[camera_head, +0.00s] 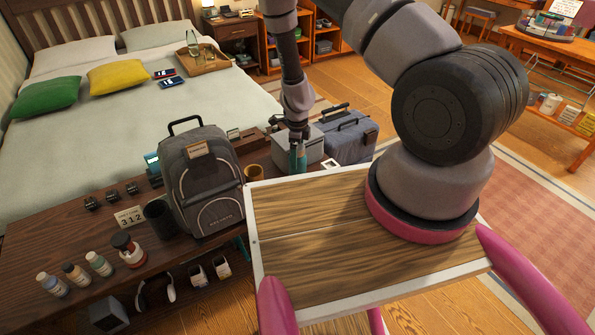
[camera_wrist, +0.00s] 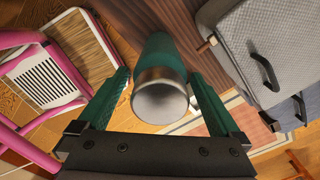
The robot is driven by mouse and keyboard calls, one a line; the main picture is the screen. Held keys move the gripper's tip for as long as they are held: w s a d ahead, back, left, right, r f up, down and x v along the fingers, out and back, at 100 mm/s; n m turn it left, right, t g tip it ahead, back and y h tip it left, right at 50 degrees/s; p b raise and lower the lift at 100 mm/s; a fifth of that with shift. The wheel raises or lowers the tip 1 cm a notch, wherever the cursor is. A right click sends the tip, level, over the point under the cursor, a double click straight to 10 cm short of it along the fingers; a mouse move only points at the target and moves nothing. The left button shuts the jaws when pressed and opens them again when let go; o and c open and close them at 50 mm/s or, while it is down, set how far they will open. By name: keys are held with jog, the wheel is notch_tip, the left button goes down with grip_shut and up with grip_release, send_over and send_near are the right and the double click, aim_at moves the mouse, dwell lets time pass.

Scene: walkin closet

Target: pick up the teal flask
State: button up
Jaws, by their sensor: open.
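The teal flask (camera_wrist: 162,58) has a teal body and a silver metal end that faces the wrist camera. In the wrist view it lies between the two green fingers of my gripper (camera_wrist: 159,76), with a visible gap on each side. The fingers are open and not closed on it.
A light grey case (camera_head: 308,147) and a blue-grey suitcase (camera_head: 349,139) stand close to my gripper. The bed (camera_head: 95,125) lies behind.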

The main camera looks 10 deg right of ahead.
grip_shut()
jog(key=shift+r, duration=0.1)
